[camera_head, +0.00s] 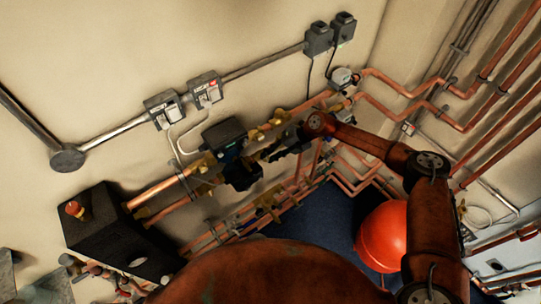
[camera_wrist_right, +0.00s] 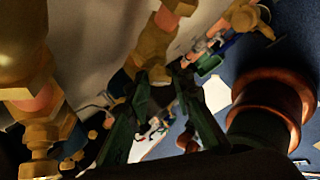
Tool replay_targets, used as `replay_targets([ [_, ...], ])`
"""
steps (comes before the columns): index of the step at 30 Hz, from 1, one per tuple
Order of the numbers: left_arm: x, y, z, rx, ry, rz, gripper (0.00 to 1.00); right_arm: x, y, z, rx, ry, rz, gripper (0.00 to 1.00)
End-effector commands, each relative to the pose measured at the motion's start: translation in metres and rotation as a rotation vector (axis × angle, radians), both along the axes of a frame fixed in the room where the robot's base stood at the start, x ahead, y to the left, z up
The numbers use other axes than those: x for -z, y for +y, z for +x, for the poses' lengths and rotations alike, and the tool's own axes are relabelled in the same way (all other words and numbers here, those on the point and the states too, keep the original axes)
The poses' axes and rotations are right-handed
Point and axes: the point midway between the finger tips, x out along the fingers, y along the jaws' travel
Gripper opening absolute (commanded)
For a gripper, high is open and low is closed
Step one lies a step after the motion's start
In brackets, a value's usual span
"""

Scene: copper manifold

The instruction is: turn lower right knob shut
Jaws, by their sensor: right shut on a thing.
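The copper manifold's brass fittings and pipes run diagonally across the middle of the head view. My right gripper (camera_head: 272,151) reaches in from the right to the manifold's lower right area. In the right wrist view the dark fingers of my right gripper (camera_wrist_right: 164,82) close around a small brass knob (camera_wrist_right: 159,74) at the end of a brass valve body. The knob is mostly hidden between the fingertips, so its turn angle cannot be told. In the head view my arm and gripper hide it. My left gripper is not in view.
A dark pump (camera_head: 228,143) sits on the pipes just left of my right gripper. A black box with a red button (camera_head: 75,208) is at lower left. A red round tank (camera_head: 384,238) stands beside my right arm. Large brass fittings (camera_wrist_right: 25,60) crowd the wrist view's left.

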Motion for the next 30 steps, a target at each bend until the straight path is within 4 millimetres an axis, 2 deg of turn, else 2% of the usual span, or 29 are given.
replay_targets([
  [8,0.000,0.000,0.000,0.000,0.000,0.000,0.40,0.001,0.000,0.000,-0.002,-0.001,-0.001,0.00],
  [9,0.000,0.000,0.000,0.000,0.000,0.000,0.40,0.001,0.000,-0.001,-0.002,-0.001,-0.001,0.23],
  [12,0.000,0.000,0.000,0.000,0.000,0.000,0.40,0.001,0.000,-0.001,-0.002,-0.001,-0.001,0.29],
  [22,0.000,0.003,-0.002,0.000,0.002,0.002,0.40,-0.003,-0.004,0.000,0.001,-0.001,0.000,0.29],
  [26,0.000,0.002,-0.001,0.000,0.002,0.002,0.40,-0.016,-0.015,0.000,0.002,-0.002,0.000,0.29],
  [30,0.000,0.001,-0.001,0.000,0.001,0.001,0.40,-0.038,-0.034,0.000,0.002,-0.002,0.000,0.29],
])
